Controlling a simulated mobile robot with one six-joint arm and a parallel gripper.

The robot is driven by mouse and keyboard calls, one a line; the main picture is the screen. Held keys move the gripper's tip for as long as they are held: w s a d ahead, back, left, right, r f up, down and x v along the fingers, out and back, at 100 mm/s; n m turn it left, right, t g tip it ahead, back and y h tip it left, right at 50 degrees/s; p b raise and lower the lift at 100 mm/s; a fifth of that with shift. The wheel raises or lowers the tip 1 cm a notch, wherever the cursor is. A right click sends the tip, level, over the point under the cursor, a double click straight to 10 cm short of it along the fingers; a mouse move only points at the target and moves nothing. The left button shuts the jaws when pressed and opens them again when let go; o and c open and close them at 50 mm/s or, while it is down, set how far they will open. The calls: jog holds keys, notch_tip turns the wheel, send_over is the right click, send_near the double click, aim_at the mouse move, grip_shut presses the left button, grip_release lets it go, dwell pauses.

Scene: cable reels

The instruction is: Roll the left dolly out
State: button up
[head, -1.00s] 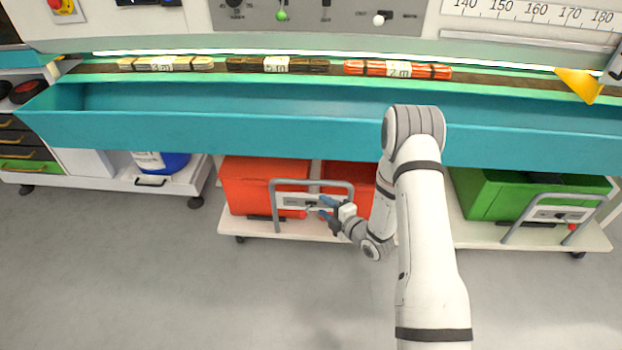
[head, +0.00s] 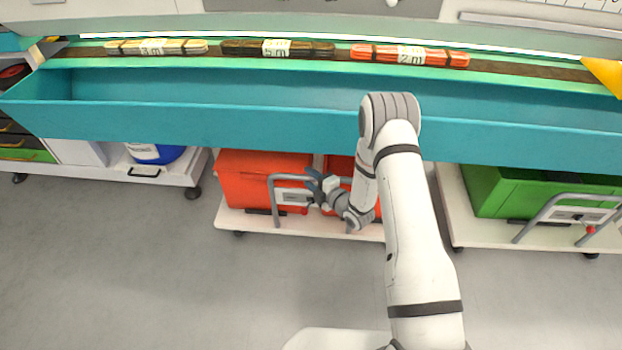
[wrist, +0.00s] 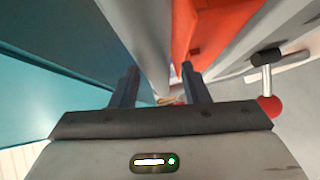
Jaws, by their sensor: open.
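The left dolly (head: 255,222) is a low white platform on casters, standing under the teal trough. It carries red bins (head: 262,180). A grey tube handle (head: 272,200) with a label plate (head: 292,196) stands at its front. My gripper (head: 313,186) is open at the handle's top bar, right of its middle. In the wrist view, my two fingers (wrist: 160,78) are apart, with a grey surface between and beyond them; I cannot tell whether they touch the handle. A lever with a red knob (wrist: 270,106) shows right of the fingers. My arm hides the handle's right part.
The teal trough (head: 230,125) overhangs the dollies. Cable bundles (head: 278,48) lie on the ledge above it. A second dolly (head: 458,222) with a green bin (head: 500,195) stands at right. A white cart (head: 120,174) stands at left. The grey floor (head: 150,270) in front is clear.

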jog(key=shift+w+a, duration=0.3)
jog(key=shift+c, duration=0.3)
grip_shut()
